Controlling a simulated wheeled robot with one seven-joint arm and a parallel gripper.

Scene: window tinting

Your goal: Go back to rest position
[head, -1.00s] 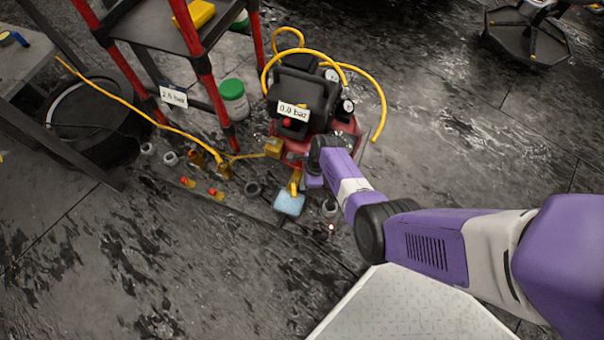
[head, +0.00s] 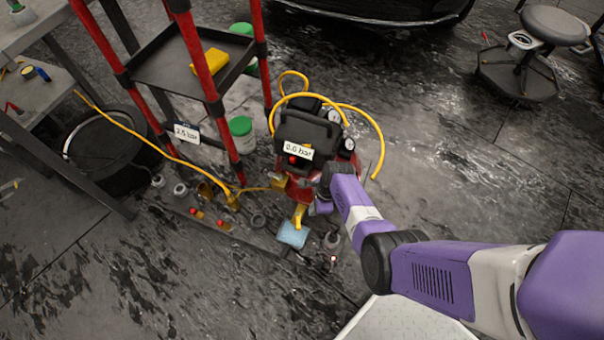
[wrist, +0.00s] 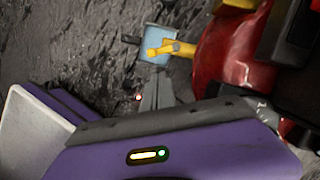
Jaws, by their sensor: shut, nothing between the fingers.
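My gripper is low beside the red and black compressor (head: 302,150), at its front. In the wrist view my gripper's grey fingers (wrist: 157,92) are together with nothing between them. In the head view the fingers are hard to make out below my purple arm. The compressor carries a white label (head: 298,151) that seems to read 2.0 bar; the small digits are not certain. A yellow valve handle (wrist: 170,49) stands out from the compressor over a light blue pad (wrist: 155,58); the pad also shows in the head view (head: 292,235).
A red-post shelf cart (head: 190,65) with a yellow box stands at the left, with a 2.5 bar sign (head: 187,133). A yellow hose (head: 150,126) runs along the floor. Several small fittings lie nearby. A stool (head: 555,25) stands at the upper right. Much floor is open.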

